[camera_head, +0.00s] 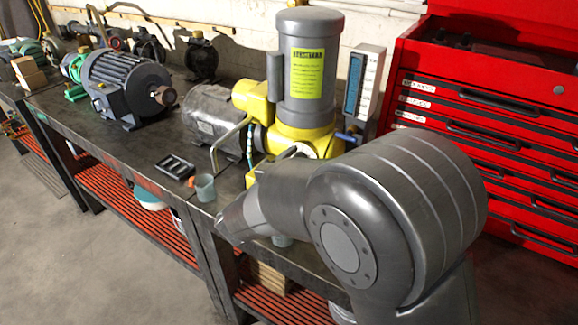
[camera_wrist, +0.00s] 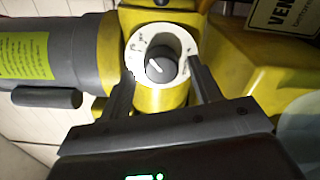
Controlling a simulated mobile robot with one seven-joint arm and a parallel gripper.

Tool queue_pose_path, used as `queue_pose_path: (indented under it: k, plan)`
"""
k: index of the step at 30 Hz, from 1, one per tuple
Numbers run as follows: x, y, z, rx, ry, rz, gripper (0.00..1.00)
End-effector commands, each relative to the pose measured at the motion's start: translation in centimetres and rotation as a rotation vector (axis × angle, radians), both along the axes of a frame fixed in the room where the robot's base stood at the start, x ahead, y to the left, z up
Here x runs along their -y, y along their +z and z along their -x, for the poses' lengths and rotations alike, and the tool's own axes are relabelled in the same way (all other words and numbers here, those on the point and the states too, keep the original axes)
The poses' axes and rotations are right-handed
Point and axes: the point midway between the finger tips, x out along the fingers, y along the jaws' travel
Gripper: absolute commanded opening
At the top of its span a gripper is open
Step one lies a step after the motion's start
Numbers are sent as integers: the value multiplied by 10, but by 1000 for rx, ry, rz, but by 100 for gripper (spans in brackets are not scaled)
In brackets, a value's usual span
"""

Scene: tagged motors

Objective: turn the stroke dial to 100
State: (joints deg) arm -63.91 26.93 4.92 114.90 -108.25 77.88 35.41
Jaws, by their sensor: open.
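The stroke dial shows in the wrist view as a dark grey round knob (camera_wrist: 160,67) with a light pointer mark. It sits inside a white ring scale (camera_wrist: 138,49) on a yellow cylindrical housing (camera_wrist: 160,98). The scale's marks are too small to read. My gripper (camera_wrist: 160,78) is open, with one finger on each side of the housing and dial, and nothing is clearly gripped. In the head view the yellow pump (camera_head: 304,132) with its grey upright motor (camera_head: 310,65) stands on the bench, and my arm hides the gripper and the dial.
The dark workbench (camera_head: 110,150) also carries a large grey motor (camera_head: 125,85), a black tray (camera_head: 174,166) and a small grey cup (camera_head: 205,188). A gauge panel (camera_head: 362,85) stands right of the pump. A red tool cabinet (camera_head: 480,110) closes off the right side.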

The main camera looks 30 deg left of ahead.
Motion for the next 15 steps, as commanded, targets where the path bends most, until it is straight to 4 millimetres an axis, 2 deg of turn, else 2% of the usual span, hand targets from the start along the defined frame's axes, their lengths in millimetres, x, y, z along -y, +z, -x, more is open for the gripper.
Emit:
queue_pose_path:
  k: [5,15]
  plan:
    - [-1,0,23,-1,3,-1,58]
    - [-1,2,89,1,3,-1,58]
